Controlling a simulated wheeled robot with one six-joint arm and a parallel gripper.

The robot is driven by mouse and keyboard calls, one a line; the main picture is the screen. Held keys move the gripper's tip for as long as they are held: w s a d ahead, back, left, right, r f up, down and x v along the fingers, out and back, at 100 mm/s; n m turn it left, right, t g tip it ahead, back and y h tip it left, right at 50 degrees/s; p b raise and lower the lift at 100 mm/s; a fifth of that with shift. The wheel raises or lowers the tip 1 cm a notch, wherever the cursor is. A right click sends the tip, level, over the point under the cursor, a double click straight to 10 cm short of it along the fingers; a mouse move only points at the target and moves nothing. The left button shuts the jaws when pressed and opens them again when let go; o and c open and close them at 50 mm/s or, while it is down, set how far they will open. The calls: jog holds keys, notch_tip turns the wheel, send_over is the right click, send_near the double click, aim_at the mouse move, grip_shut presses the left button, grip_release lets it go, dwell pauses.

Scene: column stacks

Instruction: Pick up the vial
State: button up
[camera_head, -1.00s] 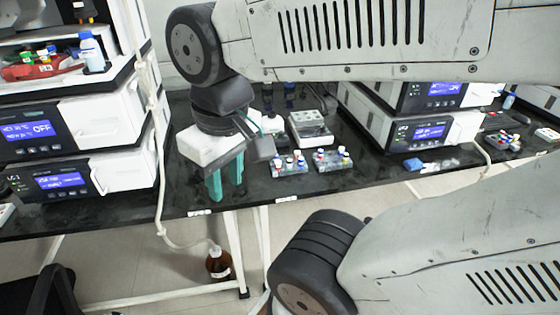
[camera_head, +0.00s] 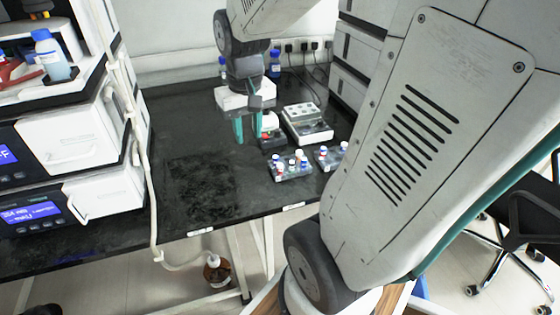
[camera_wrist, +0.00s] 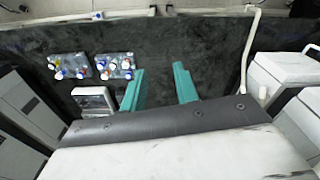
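Several small vials with white, blue and red caps stand in two racks on the black bench. The nearer rack (camera_head: 292,172) and the one to its right (camera_head: 327,160) show in the head view. They also show at the upper left of the wrist view, one rack (camera_wrist: 70,72) beside the other (camera_wrist: 115,72). Which vial is meant I cannot tell. My gripper (camera_head: 246,128) has teal fingers and hangs above the bench, left of and behind the racks. In the wrist view the fingers (camera_wrist: 160,85) stand apart with nothing between them.
A grey-white instrument (camera_head: 307,122) stands behind the racks, with a small device (camera_head: 271,130) beside it. White instrument stacks (camera_head: 70,140) flank the left side. A brown bottle (camera_head: 217,270) is on the floor below. The bench left of the racks is clear (camera_head: 200,180).

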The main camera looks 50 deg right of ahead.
jog(key=w+d+f+m, duration=0.2)
jog(key=d+f, duration=0.4)
jog(key=d, duration=0.3)
jog(key=m, duration=0.2)
send_over(292, 162)
jog(key=shift+g, duration=0.3)
jog(key=f, duration=0.8)
jog(key=shift+a, duration=0.25)
jog(key=shift+m, duration=0.3)
jog(key=f, duration=0.8)
jog(key=shift+d+f, duration=0.1)
jog(key=shift+d, duration=0.15)
jog(key=shift+f, duration=0.3)
grip_shut()
